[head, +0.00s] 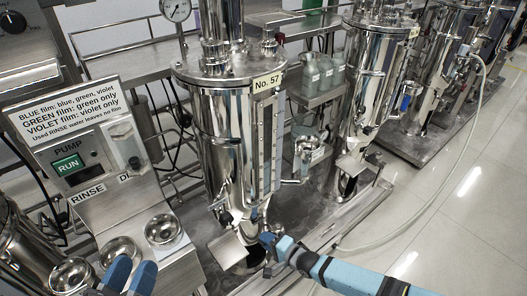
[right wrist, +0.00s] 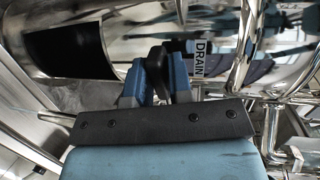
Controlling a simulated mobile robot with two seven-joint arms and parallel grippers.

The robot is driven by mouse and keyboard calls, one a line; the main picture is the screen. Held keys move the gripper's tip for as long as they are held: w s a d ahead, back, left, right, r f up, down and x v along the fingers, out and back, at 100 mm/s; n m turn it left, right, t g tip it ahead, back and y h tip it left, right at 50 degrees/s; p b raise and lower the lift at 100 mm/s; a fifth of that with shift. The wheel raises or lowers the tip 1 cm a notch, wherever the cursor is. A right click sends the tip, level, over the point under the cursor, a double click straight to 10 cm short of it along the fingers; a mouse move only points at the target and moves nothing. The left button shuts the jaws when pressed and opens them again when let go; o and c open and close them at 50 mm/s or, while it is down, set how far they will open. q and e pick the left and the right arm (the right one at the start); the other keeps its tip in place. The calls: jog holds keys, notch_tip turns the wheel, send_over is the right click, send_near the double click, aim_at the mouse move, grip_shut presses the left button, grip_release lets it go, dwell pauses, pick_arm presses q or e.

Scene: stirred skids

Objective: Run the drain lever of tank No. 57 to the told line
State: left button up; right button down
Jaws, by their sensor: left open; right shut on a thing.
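Tank No. 57 (head: 222,130) is a shiny steel vessel in the middle of the head view, with a yellow number plate (head: 267,82). A tall level strip (head: 265,145) runs down its front; its marks are too small to read. My right gripper (head: 268,241) is at the tank's bottom outlet. In the right wrist view its blue fingers (right wrist: 160,80) are shut on a dark lever knob (right wrist: 157,64), beside the DRAIN label (right wrist: 200,58). The lever's arm is mostly hidden. My left gripper (head: 129,277) is open and empty at the lower left, beside the steel cups.
A pump panel (head: 85,160) with a green RUN button (head: 67,165) and a film notice (head: 62,118) stands at left. Several steel cups (head: 163,230) sit on its ledge. Another tank (head: 370,95) stands to the right. A pale hose (head: 440,190) crosses the open floor.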

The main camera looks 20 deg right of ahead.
jog(key=shift+w+a+r+m+t+h+p, duration=0.1)
jog(key=shift+w+a+m+t+h+p, duration=0.15)
jog(key=shift+m+h+p, duration=0.3)
jog(key=shift+w+a+r+m+t+h+p, duration=0.1)
jog(key=shift+m+t+h+p, duration=0.25)
jog(key=shift+p, duration=0.3)
jog(key=shift+a+f+m+h+p, duration=0.1)
jog(key=shift+m+h+p, duration=0.2)
jog(key=shift+h+p, duration=0.1)
jog(key=shift+w+f+m+t+h, duration=0.1)
jog(key=shift+w+m+t+h, duration=0.3)
jog(key=shift+h, duration=0.2)
jog(key=c, duration=1.1)
grip_release()
